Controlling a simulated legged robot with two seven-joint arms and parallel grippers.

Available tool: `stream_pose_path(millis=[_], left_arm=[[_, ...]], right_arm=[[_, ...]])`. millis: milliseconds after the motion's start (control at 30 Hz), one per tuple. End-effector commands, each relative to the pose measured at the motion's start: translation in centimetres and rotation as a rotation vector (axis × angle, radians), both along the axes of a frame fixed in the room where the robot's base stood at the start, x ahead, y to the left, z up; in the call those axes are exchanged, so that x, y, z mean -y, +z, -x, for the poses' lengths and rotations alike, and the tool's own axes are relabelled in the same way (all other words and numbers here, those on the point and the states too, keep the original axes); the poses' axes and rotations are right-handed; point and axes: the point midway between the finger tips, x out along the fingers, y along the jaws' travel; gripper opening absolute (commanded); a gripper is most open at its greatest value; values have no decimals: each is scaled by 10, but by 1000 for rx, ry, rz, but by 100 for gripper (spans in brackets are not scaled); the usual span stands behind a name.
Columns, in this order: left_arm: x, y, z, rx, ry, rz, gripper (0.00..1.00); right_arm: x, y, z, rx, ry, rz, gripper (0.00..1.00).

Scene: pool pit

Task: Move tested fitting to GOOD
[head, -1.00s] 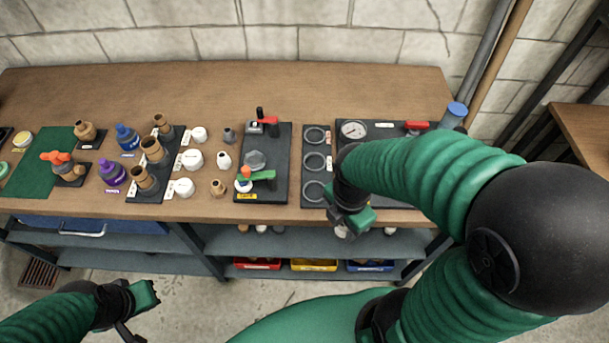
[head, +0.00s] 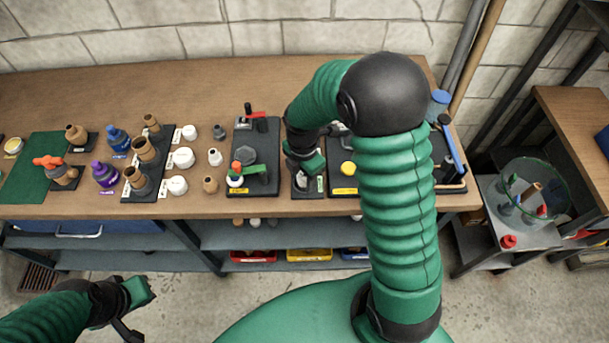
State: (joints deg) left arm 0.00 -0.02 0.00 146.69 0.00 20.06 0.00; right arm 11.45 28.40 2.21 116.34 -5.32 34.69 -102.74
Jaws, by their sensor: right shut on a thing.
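My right gripper (head: 305,165) is over the narrow dark board with ring places (head: 312,190), left of the test board (head: 345,188). It is shut; the fitting in its jaws is almost wholly hidden by the gripper, so I cannot tell whether it touches the board. The front ring place shows just below the jaws, and my arm covers the back ones. Small labels on the board are too small to read. My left gripper (head: 136,300) is open and empty, low at the lower left, away from the bench.
A dark clamp board (head: 268,132) with a green handle stands just left of my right gripper. A clear round tank (head: 535,190) is at the right. The bench back is clear.

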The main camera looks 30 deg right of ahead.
Motion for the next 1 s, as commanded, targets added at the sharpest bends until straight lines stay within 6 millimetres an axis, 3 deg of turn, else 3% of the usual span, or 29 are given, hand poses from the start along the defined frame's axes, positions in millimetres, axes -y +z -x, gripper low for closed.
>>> stream_pose_path(millis=[200,233,400,767,1000], left_arm=[[0,0,0,0,0,0,0],[0,0,0,0,0,0,0],[0,0,0,0,0,0,0],[0,1,0,0,0,0,0],[0,6,0,0,0,0,0]], right_arm=[[0,0,0,2,0,0,0],[0,-1,0,2,0,0,38],[0,0,0,2,0,0,59],[0,8,-1,5,0,0,59],[-2,63,-1,9,-1,1,59]])
